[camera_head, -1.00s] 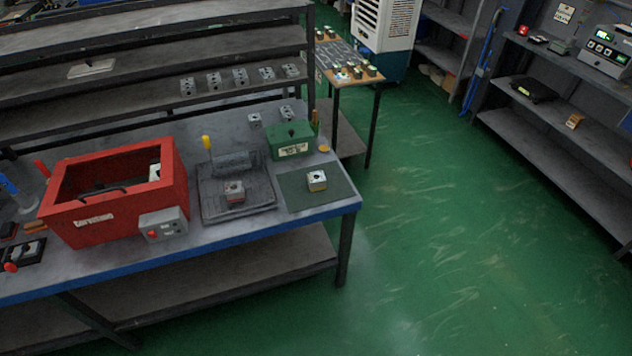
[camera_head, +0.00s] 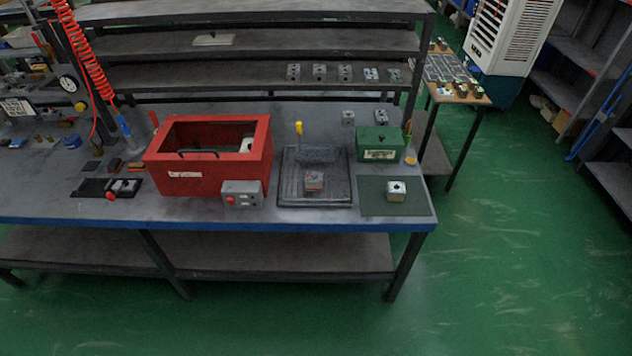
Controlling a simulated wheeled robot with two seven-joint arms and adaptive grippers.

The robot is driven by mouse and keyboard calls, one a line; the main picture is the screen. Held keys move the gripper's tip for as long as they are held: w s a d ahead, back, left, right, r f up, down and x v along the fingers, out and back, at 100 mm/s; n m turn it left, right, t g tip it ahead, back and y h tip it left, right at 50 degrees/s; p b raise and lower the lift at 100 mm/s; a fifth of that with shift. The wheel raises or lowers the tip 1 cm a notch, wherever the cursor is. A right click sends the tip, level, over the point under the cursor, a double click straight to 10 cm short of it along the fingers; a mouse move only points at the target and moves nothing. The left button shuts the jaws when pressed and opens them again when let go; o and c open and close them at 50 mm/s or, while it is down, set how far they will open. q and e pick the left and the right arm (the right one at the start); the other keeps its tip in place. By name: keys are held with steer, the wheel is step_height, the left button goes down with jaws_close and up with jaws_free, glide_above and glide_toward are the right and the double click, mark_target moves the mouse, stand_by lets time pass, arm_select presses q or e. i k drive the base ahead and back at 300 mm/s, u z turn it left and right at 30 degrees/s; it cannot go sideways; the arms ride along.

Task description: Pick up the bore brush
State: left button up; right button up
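I cannot make out the bore brush for certain. A thin brass-coloured upright item (camera_head: 408,131) stands at the back right corner of the workbench, beside the green box (camera_head: 380,145); it is too small to identify. Neither of my grippers is in view.
The blue-edged workbench (camera_head: 330,226) carries a red open-topped box (camera_head: 207,180), a grey control box (camera_head: 242,194), a black tray (camera_head: 315,190) with a yellow-handled part, and a dark mat (camera_head: 372,208) bearing a metal block (camera_head: 396,191). Green floor (camera_head: 500,270) is clear at right and in front.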

mark_target(152, 113)
steer(key=z, duration=0.3)
steer(key=k, duration=0.2)
steer(key=u, duration=1.3)
steer(key=i, duration=0.5)
